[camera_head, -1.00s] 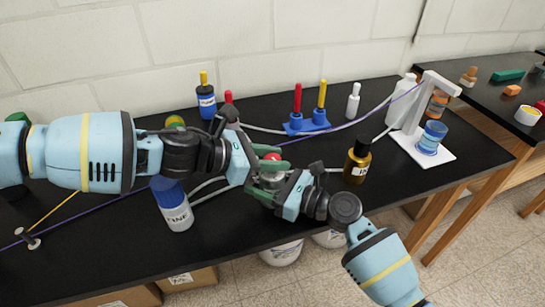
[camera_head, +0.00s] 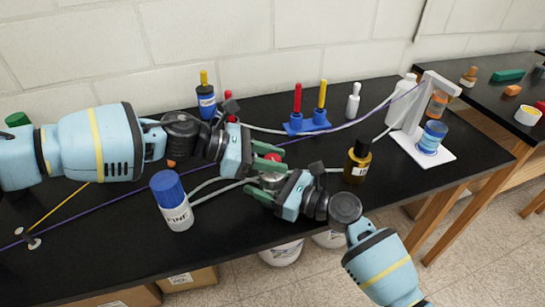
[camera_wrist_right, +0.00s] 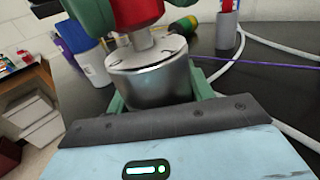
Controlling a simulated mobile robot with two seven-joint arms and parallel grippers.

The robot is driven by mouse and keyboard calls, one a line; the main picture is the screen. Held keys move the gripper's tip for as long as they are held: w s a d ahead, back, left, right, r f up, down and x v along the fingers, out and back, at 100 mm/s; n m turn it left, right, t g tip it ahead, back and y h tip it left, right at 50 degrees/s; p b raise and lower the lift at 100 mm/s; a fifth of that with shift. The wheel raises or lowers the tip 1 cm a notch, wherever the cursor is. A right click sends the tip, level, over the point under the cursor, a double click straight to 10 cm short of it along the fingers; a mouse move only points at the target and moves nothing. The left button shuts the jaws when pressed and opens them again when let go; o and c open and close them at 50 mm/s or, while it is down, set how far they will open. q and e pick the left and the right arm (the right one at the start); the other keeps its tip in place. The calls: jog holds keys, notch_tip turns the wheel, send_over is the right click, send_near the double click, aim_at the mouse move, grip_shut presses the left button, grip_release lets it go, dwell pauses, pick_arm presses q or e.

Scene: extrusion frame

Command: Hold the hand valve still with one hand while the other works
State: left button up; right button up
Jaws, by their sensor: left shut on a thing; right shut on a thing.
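The hand valve has a grey metal body (camera_wrist_right: 150,82) and a red knob (camera_head: 272,157). It stands among the hoses near the middle of the black table. My right gripper (camera_head: 266,185) is shut on the metal body, with green fingers on either side of it in the right wrist view. My left gripper (camera_head: 265,162) is shut on the red knob from above and left. Its green fingers and the red knob (camera_wrist_right: 137,12) show at the top of the right wrist view. The grippers hide much of the valve in the head view.
A blue-capped white bottle (camera_head: 172,202) stands close left of the valve and a brown bottle (camera_head: 357,161) to its right. Grey hoses (camera_head: 212,184) run on both sides. A blue rack (camera_head: 306,126) with red and yellow sticks is behind. The front right tabletop is clear.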

pick_arm(q)
jog(key=o, duration=1)
jog(key=v, duration=1.2)
jog(key=shift+w, duration=0.1)
pick_arm(e)
jog(key=o, duration=1.1)
